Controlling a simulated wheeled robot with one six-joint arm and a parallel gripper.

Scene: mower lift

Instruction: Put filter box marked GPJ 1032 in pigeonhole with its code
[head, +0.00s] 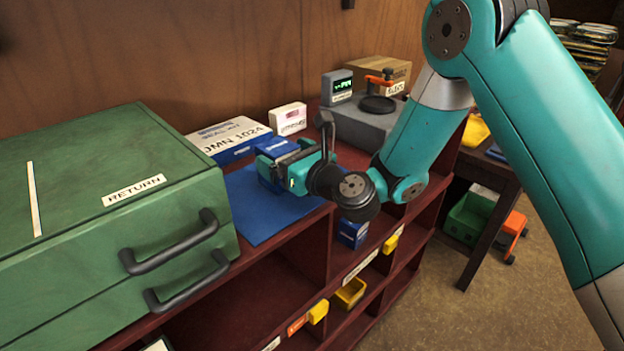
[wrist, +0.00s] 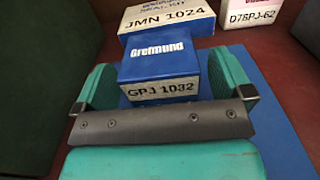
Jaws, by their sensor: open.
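The filter box marked GPJ 1032 (wrist: 160,72) is blue with a pale label and the name Grefmund on top. It sits on a blue mat (head: 252,207) on the cabinet top. My gripper (head: 284,164) is open, its two jaws on either side of the box in the wrist view (wrist: 163,88), with a gap at the right.
A white and blue JMN 1024 box (head: 232,138) stands just behind, with a D78PJ-62 box (wrist: 258,14) at its right. A green RETURN case (head: 110,200) flanks the mat at left. A blue box (head: 352,233) and a yellow bin (head: 349,293) occupy pigeonholes. A grey device (head: 362,128) stands behind.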

